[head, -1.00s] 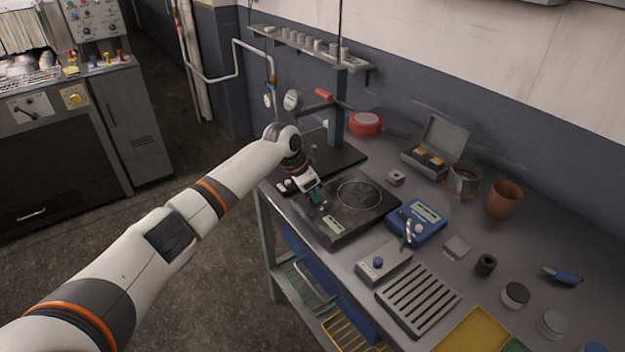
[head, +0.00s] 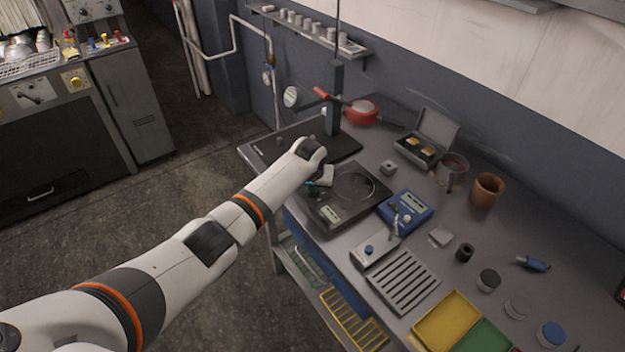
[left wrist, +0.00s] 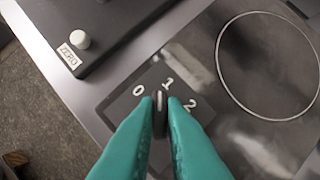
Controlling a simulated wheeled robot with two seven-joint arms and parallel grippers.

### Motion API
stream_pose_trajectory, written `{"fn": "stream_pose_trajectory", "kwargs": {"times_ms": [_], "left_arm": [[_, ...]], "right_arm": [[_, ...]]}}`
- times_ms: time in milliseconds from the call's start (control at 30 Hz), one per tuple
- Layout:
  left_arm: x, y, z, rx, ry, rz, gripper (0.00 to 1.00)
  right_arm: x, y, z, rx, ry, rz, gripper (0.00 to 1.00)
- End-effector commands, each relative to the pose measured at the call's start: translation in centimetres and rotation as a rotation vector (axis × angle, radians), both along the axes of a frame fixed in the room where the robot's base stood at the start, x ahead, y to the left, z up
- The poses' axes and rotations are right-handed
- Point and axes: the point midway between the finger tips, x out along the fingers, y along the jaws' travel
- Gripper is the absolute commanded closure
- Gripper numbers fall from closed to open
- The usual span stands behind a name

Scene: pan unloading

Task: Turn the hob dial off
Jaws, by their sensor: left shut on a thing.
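The black hob (head: 364,208) lies on the bench, with a thin ring on its top. Its dial (left wrist: 160,98) shows in the left wrist view at the hob's corner, beside the printed marks 0, 1 and 2. The dial's white line points up in that view, close to the 1. My left gripper (left wrist: 160,104) has its teal fingers shut on the dial, one on each side. In the head view my left gripper (head: 314,186) is at the hob's left edge, and the dial is hidden there. My right gripper is not in view.
A black stand base (head: 343,146) with an upright post is behind the hob. A blue device (head: 412,207) and a grey box with a lever (head: 375,252) are to the right. A label plate and white knob (left wrist: 79,40) are near the fingers. Red pan (head: 361,112) behind.

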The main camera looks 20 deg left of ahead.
Motion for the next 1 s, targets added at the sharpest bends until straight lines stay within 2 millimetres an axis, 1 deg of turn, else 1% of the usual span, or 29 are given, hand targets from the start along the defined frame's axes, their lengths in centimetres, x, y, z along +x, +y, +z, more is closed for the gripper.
{"fn": "stream_pose_trajectory", "kwargs": {"times_ms": [33, 100, 267, 600, 800, 1000], "left_arm": [[0.0, -0.2, 0.2, -0.002, 0.002, 0.045, 1.0], [0.0, -0.2, 0.1, -0.002, 0.001, 0.111, 1.0], [0.0, -0.3, -0.1, -0.002, 0.002, 0.262, 1.0], [0.2, -0.4, -0.2, -0.002, -0.001, 0.556, 1.0], [0.3, -0.5, -0.2, -0.002, -0.002, 0.676, 1.0], [0.3, -0.4, -0.1, -0.001, -0.001, 0.75, 1.0]], "right_arm": [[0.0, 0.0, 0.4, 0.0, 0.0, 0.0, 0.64], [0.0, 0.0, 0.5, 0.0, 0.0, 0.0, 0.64], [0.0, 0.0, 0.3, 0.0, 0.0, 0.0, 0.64], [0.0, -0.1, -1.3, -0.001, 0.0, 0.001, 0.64], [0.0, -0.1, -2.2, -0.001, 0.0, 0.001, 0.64], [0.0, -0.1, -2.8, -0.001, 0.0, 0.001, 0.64]]}}
